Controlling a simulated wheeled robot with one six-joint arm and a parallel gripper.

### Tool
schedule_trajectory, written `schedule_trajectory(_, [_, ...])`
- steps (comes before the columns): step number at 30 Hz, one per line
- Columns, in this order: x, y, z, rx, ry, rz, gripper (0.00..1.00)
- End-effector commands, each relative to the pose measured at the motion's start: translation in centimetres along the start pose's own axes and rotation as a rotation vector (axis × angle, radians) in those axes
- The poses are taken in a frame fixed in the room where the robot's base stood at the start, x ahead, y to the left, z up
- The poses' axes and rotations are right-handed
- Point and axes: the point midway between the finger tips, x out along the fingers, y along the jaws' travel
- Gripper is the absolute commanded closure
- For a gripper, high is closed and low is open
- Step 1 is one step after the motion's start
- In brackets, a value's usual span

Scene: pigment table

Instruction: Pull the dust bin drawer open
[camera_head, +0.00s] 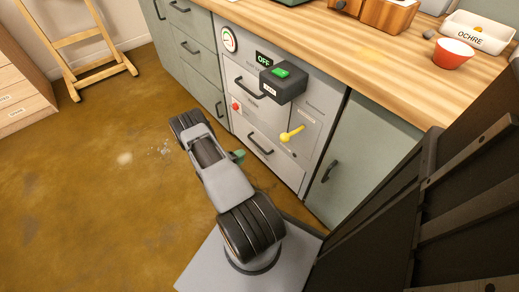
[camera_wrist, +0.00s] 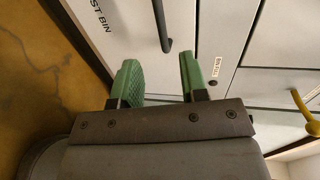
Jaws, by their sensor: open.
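The dust bin drawer (camera_head: 275,163) is the pale lower drawer of the grey cabinet unit and looks shut. Its dark bar handle (camera_head: 260,145) crosses its front. In the wrist view, the drawer front (camera_wrist: 110,55) carries a partly cut-off label ending in "ST BIN", and the handle (camera_wrist: 162,25) enters from the top edge. My gripper (camera_head: 238,156) is in front of the drawer, mostly hidden by my arm in the head view. In the wrist view, its two green fingers (camera_wrist: 159,78) are apart with nothing between them. The handle's near end lies ahead of the gap, not between the fingers.
An upper drawer (camera_head: 243,78), a red button (camera_head: 236,106) and a yellow lever (camera_head: 290,134) share the panel; the lever (camera_wrist: 305,110) shows at the wrist view's right. A black box with a green button (camera_head: 282,82) juts out above. Open floor (camera_head: 100,200) lies left.

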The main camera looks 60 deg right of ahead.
Motion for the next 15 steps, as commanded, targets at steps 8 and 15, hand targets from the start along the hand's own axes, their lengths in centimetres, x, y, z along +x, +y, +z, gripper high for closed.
schedule_trajectory(8, [5.5,0.2,-0.1,0.004,0.006,0.002,0.60])
schedule_trajectory(15, [9.4,0.1,-0.1,0.004,0.004,0.000,0.60])
